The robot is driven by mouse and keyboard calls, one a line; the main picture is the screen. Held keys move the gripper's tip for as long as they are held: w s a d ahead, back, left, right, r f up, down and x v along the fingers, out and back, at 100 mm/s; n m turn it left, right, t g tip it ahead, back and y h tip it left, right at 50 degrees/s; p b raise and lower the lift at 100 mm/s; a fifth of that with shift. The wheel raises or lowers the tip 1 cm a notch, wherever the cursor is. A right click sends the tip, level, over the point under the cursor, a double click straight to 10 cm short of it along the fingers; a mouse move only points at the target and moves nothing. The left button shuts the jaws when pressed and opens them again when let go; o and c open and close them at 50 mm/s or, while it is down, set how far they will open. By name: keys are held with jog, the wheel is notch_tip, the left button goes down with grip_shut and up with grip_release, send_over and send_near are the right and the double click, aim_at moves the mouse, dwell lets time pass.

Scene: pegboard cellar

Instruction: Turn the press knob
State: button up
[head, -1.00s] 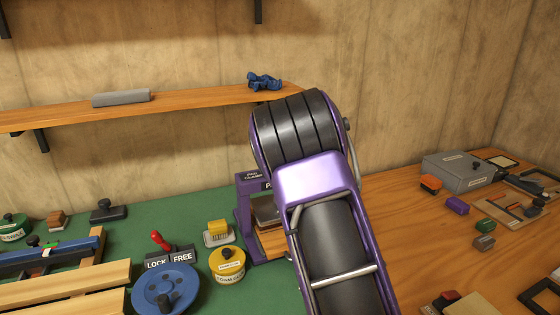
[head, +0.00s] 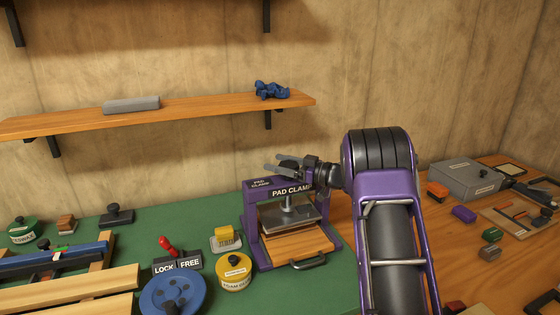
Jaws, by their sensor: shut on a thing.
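The purple press frame labelled PAD CLAMP (head: 291,191) stands at the right side of the green mat in the head view. Its grey pressing plate (head: 288,215) hangs on a screw above a wooden drawer-like base with a dark handle. My gripper (head: 284,164) comes in from the right, lying almost level just above the top beam. It is shut on the press knob at the top of the screw. The knob itself is mostly hidden by the fingers, and its turn angle cannot be seen.
A red lever by LOCK and FREE labels (head: 177,262), a yellow tin (head: 234,278) and a blue wheel (head: 172,295) stand left of the press. A shelf (head: 220,105) with a grey bar and blue cloth runs above. A grey box (head: 465,179) sits at right.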

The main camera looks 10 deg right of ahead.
jog(key=shift+n+g, duration=0.3)
jog(key=o, duration=1.3)
jog(key=shift+c, duration=0.2)
jog(key=v, duration=1.7)
jog(key=shift+d+f, duration=0.2)
jog(key=shift+f, duration=0.05)
